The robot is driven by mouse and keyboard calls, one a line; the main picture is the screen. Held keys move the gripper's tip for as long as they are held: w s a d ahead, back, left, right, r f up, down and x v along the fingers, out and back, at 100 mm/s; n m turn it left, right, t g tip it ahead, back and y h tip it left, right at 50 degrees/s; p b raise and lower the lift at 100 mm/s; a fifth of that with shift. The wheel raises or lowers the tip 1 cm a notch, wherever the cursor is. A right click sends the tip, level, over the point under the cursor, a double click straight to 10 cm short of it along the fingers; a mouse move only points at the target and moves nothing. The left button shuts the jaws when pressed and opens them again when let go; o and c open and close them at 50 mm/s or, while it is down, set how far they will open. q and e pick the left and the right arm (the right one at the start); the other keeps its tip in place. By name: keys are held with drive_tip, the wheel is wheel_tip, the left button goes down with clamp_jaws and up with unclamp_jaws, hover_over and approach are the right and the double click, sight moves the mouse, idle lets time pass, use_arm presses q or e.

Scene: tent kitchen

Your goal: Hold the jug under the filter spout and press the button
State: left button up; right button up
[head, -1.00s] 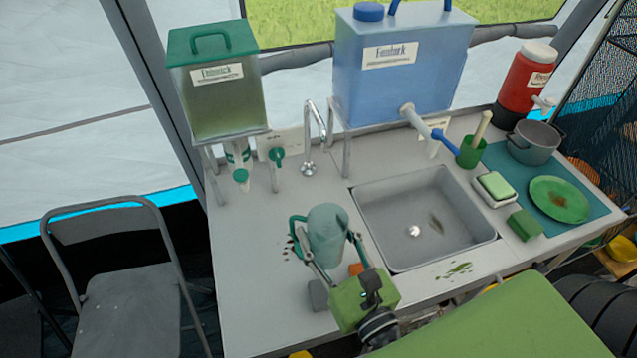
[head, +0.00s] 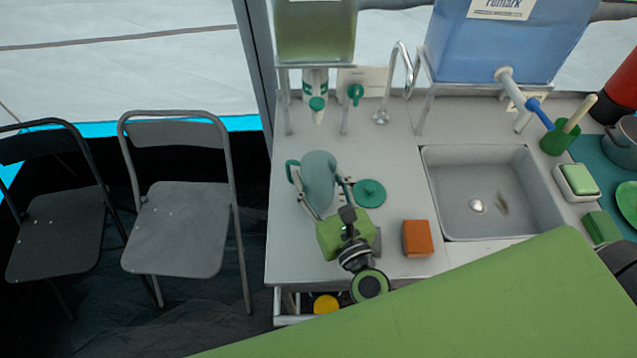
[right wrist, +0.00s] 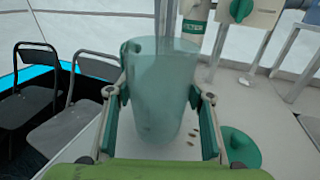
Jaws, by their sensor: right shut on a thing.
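The jug (head: 318,180) is translucent teal with a green handle on its left side. My right gripper (head: 321,196) is shut around its body, a finger on each side. In the right wrist view the jug (right wrist: 158,95) stands roughly upright between the fingers. I cannot tell how far it is above the counter. The filter spout (head: 317,104) hangs under the green-tinted tank (head: 315,35), behind the jug and apart from it in the head view. A green round knob (head: 355,93) on a pale panel, possibly the button, is right of the spout. My left gripper is not in view.
A green lid (head: 369,193) and an orange block (head: 417,238) lie on the counter right of the jug. A thin curved tap (head: 400,70) and the sink (head: 470,225) are farther right. A blue tank (head: 480,50) stands behind. Folding chairs (head: 178,230) are at left.

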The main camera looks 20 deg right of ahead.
sight(317, 155)
drive_tip(key=w, duration=0.2)
drive_tip(key=w+d, duration=0.1)
drive_tip(key=w, duration=0.1)
drive_tip(key=w+p, duration=0.1)
drive_tip(key=shift+w+d+r, duration=0.15)
drive_tip(key=shift+w+d, duration=0.2)
drive_tip(key=shift+w, duration=0.05)
drive_tip(key=shift+w+d, duration=0.25)
drive_tip(key=shift+w, duration=0.55)
drive_tip(key=shift+w+d, duration=0.2)
drive_tip(key=shift+w, duration=0.55)
